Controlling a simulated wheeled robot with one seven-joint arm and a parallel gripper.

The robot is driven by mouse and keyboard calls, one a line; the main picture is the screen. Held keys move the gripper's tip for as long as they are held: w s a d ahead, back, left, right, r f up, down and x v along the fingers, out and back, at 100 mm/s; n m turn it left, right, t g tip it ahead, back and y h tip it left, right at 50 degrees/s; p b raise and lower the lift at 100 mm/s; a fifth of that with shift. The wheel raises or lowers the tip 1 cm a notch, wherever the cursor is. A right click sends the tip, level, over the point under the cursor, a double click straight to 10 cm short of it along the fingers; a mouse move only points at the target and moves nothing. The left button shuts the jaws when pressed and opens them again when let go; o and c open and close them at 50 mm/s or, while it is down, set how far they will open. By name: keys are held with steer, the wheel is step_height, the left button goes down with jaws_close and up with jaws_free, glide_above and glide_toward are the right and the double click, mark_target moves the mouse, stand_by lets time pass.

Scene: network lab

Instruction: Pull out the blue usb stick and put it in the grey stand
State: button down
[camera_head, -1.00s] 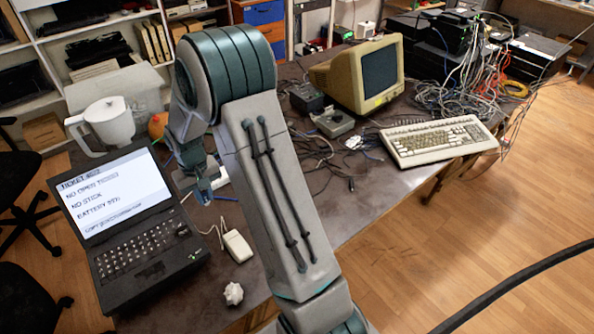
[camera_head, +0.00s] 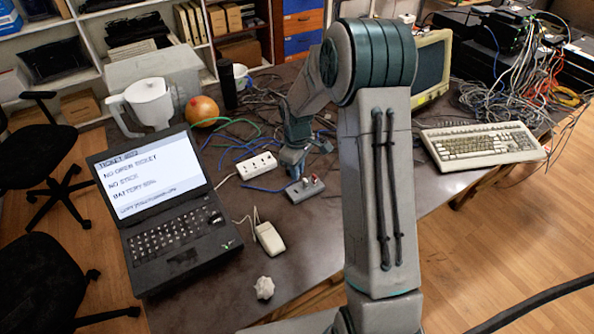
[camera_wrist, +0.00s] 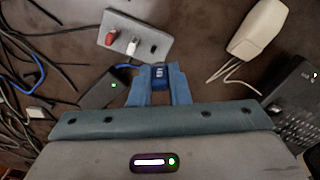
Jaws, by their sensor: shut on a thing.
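My gripper (camera_wrist: 160,88) is shut on the blue usb stick (camera_wrist: 160,72), which sits between the fingertips in the wrist view. In the head view my gripper (camera_head: 293,165) hangs over the table just beyond the grey stand, and the stick cannot be made out clearly there. The grey stand (camera_head: 305,190) lies flat on the table. In the wrist view the stand (camera_wrist: 152,25) holds a red stick (camera_wrist: 113,38) and a white stick (camera_wrist: 132,47), with a dark empty slot beside them. The held stick is apart from the stand. The black laptop (camera_head: 178,233) stands open at left.
A white mouse (camera_head: 269,238) and a crumpled white ball (camera_head: 264,287) lie right of the laptop. A white power strip (camera_head: 257,166) and loose cables lie close to the gripper. A jug (camera_head: 150,103), an orange ball (camera_head: 202,110) and a keyboard (camera_head: 482,145) stand farther off.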

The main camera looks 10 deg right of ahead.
steer(key=n, duration=0.2)
steer(key=f+n, duration=0.1)
steer(key=n, duration=0.3)
steer(key=shift+w+f, duration=0.15)
steer(key=shift+w, duration=0.25)
steer(key=shift+w+f+n+b, duration=0.2)
steer(key=shift+f+n+b, duration=0.75)
steer(key=shift+f+n, duration=0.6)
steer(key=shift+w+f+n+b, duration=0.2)
steer(key=shift+f+n+b, duration=0.75)
steer(key=shift+f+n, duration=0.55)
steer(key=shift+f+b, duration=0.6)
steer(key=shift+f, duration=0.1)
steer(key=c, duration=1.3)
jaws_free()
steer(key=shift+r, duration=0.1)
step_height(320, 180, up, 14)
